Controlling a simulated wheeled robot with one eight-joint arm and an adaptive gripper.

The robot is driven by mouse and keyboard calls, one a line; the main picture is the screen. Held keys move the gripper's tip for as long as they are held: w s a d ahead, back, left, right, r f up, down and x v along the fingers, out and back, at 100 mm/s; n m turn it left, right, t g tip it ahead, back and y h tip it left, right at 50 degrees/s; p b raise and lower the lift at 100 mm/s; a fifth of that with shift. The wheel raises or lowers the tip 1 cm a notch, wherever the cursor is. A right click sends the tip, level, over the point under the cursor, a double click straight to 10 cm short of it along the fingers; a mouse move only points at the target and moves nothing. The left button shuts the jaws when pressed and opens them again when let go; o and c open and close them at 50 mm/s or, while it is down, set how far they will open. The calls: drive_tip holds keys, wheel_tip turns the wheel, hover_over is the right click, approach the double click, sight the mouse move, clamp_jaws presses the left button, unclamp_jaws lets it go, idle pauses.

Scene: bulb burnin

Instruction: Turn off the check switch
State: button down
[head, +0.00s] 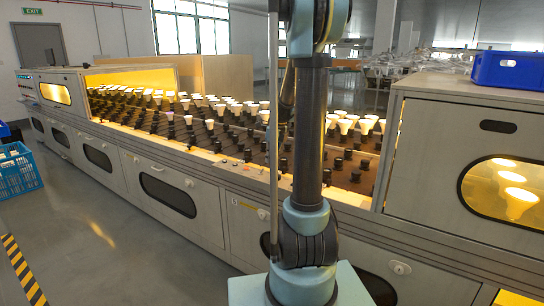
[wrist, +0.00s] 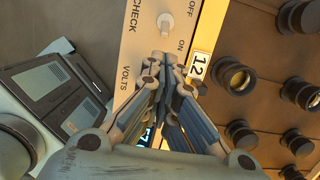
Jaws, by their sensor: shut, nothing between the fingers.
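The check switch (wrist: 166,22) is a small pale toggle on a beige panel (wrist: 140,42) at the top of the wrist view. The word CHECK is printed on one side of it, with OFF and ON on the other. I cannot tell clearly which way its lever leans. My gripper (wrist: 166,72) is shut and empty over the panel, just below the switch in the picture and apart from it there. It covers part of the panel near the word VOLTS. In the head view my arm hides the gripper, and I cannot make out the switch.
A "12" label (wrist: 199,65) and black sockets (wrist: 236,76) lie right of the panel. In the head view, the long rack (head: 150,175) holds several lit bulbs (head: 235,106). A blue bin (head: 508,69) sits on the right cabinet (head: 440,130).

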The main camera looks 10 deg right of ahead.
sight(268, 176)
drive_tip(key=shift+w+a+f, duration=0.1)
drive_tip(key=shift+f, duration=0.8)
drive_tip(key=shift+w+a+f, duration=0.15)
drive_tip(key=shift+f, duration=0.75)
drive_tip(key=shift+w+a+f, duration=0.1)
drive_tip(key=shift+f, duration=0.8)
drive_tip(key=shift+d+r, duration=0.1)
